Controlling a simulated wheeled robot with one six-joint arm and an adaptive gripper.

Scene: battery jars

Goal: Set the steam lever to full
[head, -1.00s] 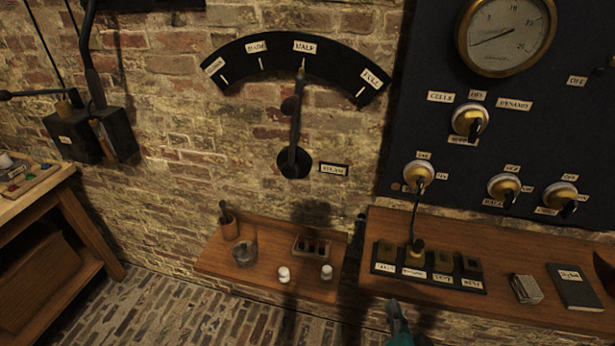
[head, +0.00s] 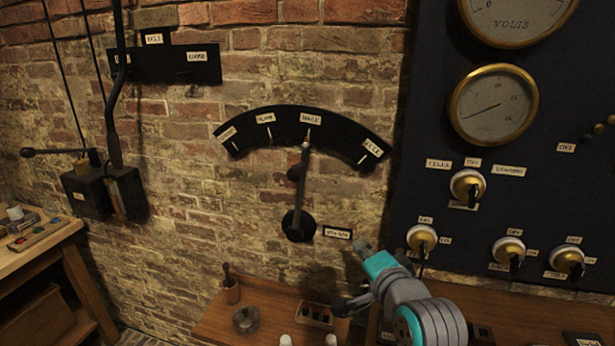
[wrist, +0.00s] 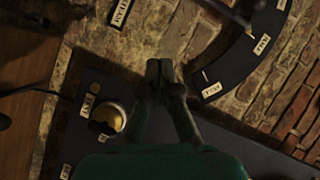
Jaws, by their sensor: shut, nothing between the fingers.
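The steam lever (head: 300,190) is a dark arm on a round black pivot, below a black curved scale (head: 340,131) on the brick wall. It points almost straight up, at the HALF label (head: 310,119). The FULL label (head: 372,147) is at the scale's right end, and it also shows in the wrist view (wrist: 211,90). My gripper (head: 340,306) is below and right of the lever, apart from it. In the wrist view my gripper (wrist: 160,68) has its fingers together and empty. Part of the lever (wrist: 236,14) seems to show at the top edge there.
A dark panel (head: 400,200) with gauges and brass knobs stands right of the scale. A wooden shelf (head: 215,322) with small jars is below the lever. Black switch boxes (head: 88,192) are on the wall at left. The brick wall between scale and shelf is mostly clear.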

